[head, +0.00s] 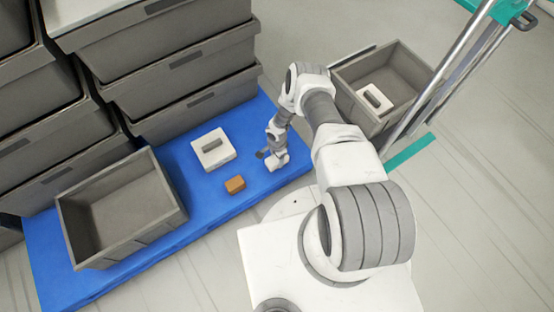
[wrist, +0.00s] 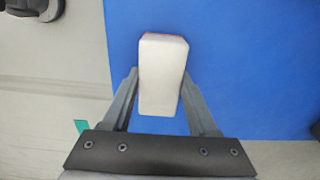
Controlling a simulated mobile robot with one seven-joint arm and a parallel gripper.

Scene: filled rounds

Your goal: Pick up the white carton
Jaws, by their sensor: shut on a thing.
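The white carton (wrist: 161,75) is a plain off-white box in the wrist view, lying between the two fingers of my gripper (wrist: 160,92). The fingers press on its left and right sides, and its far end sticks out past the fingertips. Blue surface shows around it; I cannot tell whether it touches that surface. In the head view my gripper (head: 272,158) is low over the right part of the blue platform (head: 205,187). The carton is hard to tell apart from my white wrist there.
A white block with a slot (head: 213,149) and a small orange-brown box (head: 235,184) are on the platform left of my gripper. An empty grey crate (head: 130,243) stands farther left. Stacked grey bins (head: 190,80) rise behind. Another grey crate (head: 392,122) holds a slotted white block (head: 374,98).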

